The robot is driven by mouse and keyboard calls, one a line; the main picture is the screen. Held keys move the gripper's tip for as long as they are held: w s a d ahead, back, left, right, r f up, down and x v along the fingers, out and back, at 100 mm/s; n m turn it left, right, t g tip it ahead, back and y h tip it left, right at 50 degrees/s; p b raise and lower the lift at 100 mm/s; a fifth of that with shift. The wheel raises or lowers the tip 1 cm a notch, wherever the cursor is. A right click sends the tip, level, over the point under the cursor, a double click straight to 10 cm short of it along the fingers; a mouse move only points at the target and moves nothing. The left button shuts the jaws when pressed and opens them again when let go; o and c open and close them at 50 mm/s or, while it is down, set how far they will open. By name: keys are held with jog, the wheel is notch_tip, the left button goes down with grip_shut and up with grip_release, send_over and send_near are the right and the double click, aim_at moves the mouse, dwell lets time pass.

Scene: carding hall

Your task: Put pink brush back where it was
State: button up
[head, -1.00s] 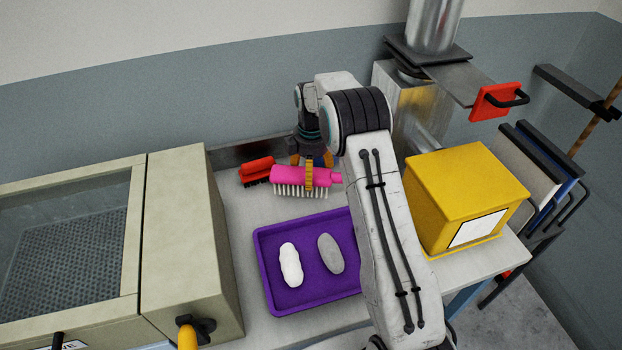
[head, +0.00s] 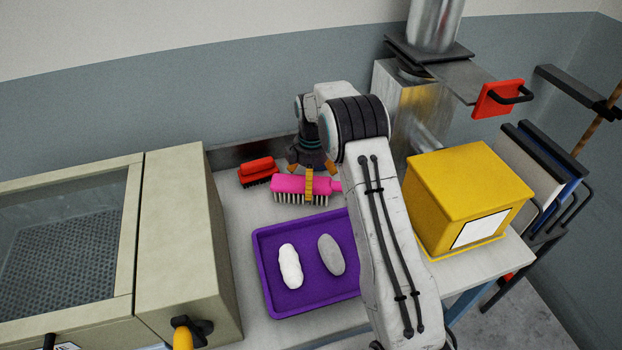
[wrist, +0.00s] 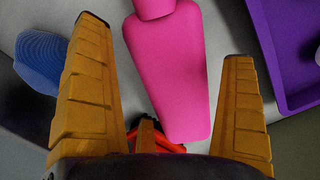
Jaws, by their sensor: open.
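The pink brush (head: 288,184) appears to rest bristles down on the worktable, behind the purple tray, with its handle to the right. My gripper (head: 309,181) is low over it, with a yellow finger in front of the brush. In the wrist view, my gripper (wrist: 165,42) is open, its fingers apart on either side of the pink brush (wrist: 168,70), with gaps showing. My gripper and arm hide part of the brush and handle in the head view.
A red brush (head: 258,171) lies close left of the pink one. A blue ribbed thing (wrist: 40,62) shows in the wrist view. The purple tray (head: 262,262) holds a white and a grey lump. A yellow box (head: 465,190) stands right, a beige machine (head: 185,240) left.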

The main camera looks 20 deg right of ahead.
jog(key=shift+r, duration=0.15)
jog(key=s+r+m+b, duration=0.1)
jog(key=s+r+b, duration=0.15)
jog(key=r, duration=0.65)
jog(key=s+r+m+b, duration=0.2)
jog(key=s+r, duration=0.2)
jog(key=r, duration=0.5)
jog(key=s+a+r+m+t, duration=0.1)
jog(key=s+m, duration=0.2)
jog(key=s, duration=0.6)
jog(key=s+a+r+m+t, duration=0.15)
jog(key=s+m, duration=0.25)
jog(key=s, duration=0.5)
jog(key=s+f+m+t, duration=0.1)
jog(key=s+f+m, duration=0.2)
jog(key=s, duration=0.8)
jog(key=shift+f+m, duration=0.3)
jog(key=shift+f, duration=0.65)
